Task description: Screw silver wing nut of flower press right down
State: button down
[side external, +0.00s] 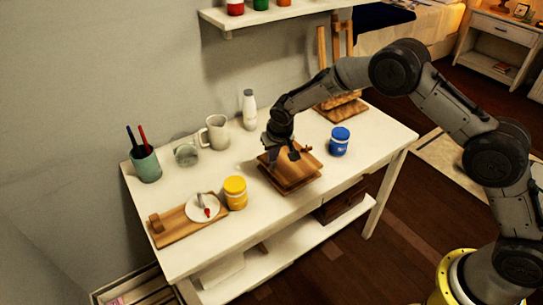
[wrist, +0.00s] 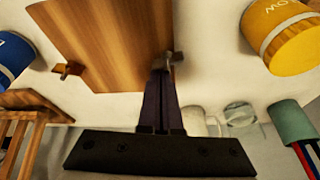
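The flower press (side external: 290,172) is a stack of square wooden boards near the front edge of the white table. Its top board (wrist: 110,40) fills the upper left of the wrist view. The silver wing nut (wrist: 173,57) is at the board's edge, right at my fingertips and partly hidden by them. A brown wooden wing nut (wrist: 68,70) stands at another edge of the press. My gripper (wrist: 163,78) points down at the press, its fingers close together and shut on the silver wing nut. In the side view, my gripper (side external: 279,156) hides the silver nut.
A blue-labelled jar (side external: 339,142) stands right of the press, a yellow jar (side external: 235,193) to its left. A mug (side external: 216,132), a white bottle (side external: 249,110), a glass (side external: 186,151) and a pen cup (side external: 146,164) stand behind. A small plate (side external: 202,207) lies at the left.

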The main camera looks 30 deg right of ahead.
jog(key=m, duration=0.1)
jog(key=m+h, duration=0.1)
jog(key=m, duration=0.2)
jog(key=shift+s+d+m+g, duration=0.15)
jog(key=shift+s+m+g, duration=0.1)
jog(key=shift+m+g, duration=0.05)
jog(key=m, duration=0.1)
jog(key=m+g+h, duration=0.1)
jog(key=m, duration=0.3)
jog(key=shift+s+d+h, duration=0.1)
jog(key=shift+s+h, duration=0.2)
jog(key=m, duration=0.1)
jog(key=m+g, duration=0.1)
jog(key=m, duration=0.3)
jog(key=shift+s+g, duration=0.25)
jog(key=shift+g, duration=0.15)
jog(key=m, duration=0.1)
jog(key=m+g, duration=0.1)
jog(key=m, duration=0.3)
jog(key=shift+s+a+g, duration=0.25)
jog(key=shift+s+g, duration=0.05)
jog(key=shift+a, duration=0.1)
jog(key=shift+s+a, duration=0.1)
dwell(0.3)
